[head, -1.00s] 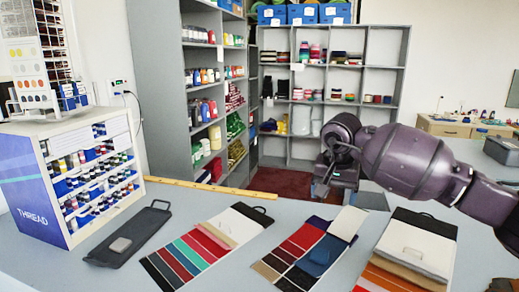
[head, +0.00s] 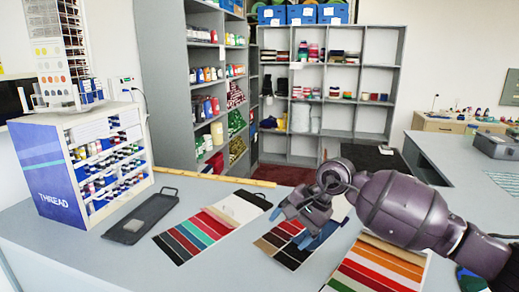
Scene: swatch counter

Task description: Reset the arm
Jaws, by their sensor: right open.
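My right gripper (head: 302,219) comes in from the right and hangs low over the middle swatch board (head: 278,243). Its jaws are open, pointing down and left, with no object seen between them. The gripper hides part of that board; a blue patch (head: 322,238) shows beside the fingers. My arm covers the top of the right swatch board (head: 380,267), which has orange, red and green strips. My left gripper is not in view.
The left swatch board (head: 205,234) and a dark handled tray (head: 135,222) lie on the grey counter (head: 110,262). A thread rack (head: 62,175) stands at the left. A yellow ruler (head: 215,177) lies along the back edge. Shelves (head: 345,85) stand behind.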

